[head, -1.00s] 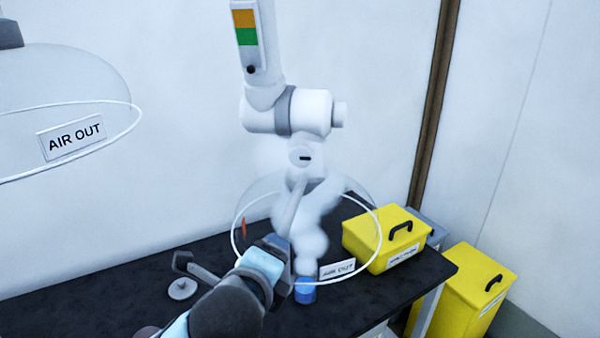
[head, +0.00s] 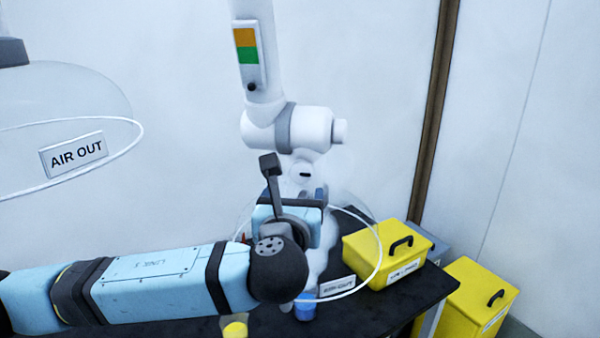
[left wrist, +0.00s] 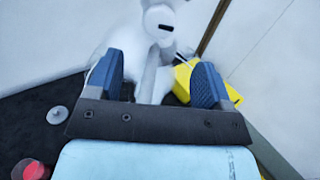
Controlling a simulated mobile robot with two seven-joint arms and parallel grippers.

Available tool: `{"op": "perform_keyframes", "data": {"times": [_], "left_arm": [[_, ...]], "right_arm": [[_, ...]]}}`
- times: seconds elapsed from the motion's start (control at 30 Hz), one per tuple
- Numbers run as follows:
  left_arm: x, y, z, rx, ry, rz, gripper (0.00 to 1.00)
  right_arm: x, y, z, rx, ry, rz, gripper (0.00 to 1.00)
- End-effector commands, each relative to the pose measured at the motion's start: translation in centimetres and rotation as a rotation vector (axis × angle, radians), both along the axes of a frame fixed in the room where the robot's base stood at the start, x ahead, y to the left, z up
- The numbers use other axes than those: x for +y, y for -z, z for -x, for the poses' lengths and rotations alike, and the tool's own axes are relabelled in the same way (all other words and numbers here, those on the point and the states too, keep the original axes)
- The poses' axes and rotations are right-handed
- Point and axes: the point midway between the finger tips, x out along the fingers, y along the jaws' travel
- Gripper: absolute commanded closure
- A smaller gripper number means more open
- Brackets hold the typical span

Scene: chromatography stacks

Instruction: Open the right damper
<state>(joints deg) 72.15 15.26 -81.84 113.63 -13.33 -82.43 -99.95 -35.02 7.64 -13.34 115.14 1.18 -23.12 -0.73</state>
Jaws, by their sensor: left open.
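The right damper is on the white jointed extraction arm (head: 290,128). Its round pivot with a dark slot (head: 305,174) sits below the joint, and it also shows at the top of the left wrist view (left wrist: 166,27). A grey lever (left wrist: 150,75) hangs down from the pivot and appears between my blue fingers in that view. In the head view my wrist mostly hides the lever. My left gripper (head: 295,205) is open in front of the lever, its fingers either side of it (left wrist: 158,70). I cannot tell whether they touch it. My right gripper is not in view.
A clear hood with a white rim (head: 362,293) surrounds the area below the pivot. A blue-capped vessel (head: 305,306) stands on the black bench (head: 400,312). Yellow bins (head: 388,256) stand to the right. Another clear hood (head: 75,90) hangs at left.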

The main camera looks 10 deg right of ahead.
Motion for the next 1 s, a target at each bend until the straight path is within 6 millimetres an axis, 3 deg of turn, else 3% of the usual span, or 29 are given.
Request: {"op": "perform_keyframes", "data": {"times": [0.2,0.43,0.6,0.9,1.0], "left_arm": [[-1.1,-0.1,-4.8,0.0,-0.003,0.0,0.26],[-2.0,-0.1,-8.3,0.0,-0.002,0.001,0.26],[-2.3,0.0,-9.4,0.0,-0.001,0.002,0.26],[-2.3,0.0,-9.6,0.0,0.0,0.002,0.26],[-2.3,0.0,-9.6,0.0,0.0,0.002,0.49]], "right_arm": [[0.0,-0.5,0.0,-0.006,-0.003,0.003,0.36],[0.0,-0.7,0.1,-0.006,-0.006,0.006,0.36],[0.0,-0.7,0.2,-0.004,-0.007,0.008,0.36],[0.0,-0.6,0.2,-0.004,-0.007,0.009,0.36],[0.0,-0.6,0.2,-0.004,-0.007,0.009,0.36]]}}
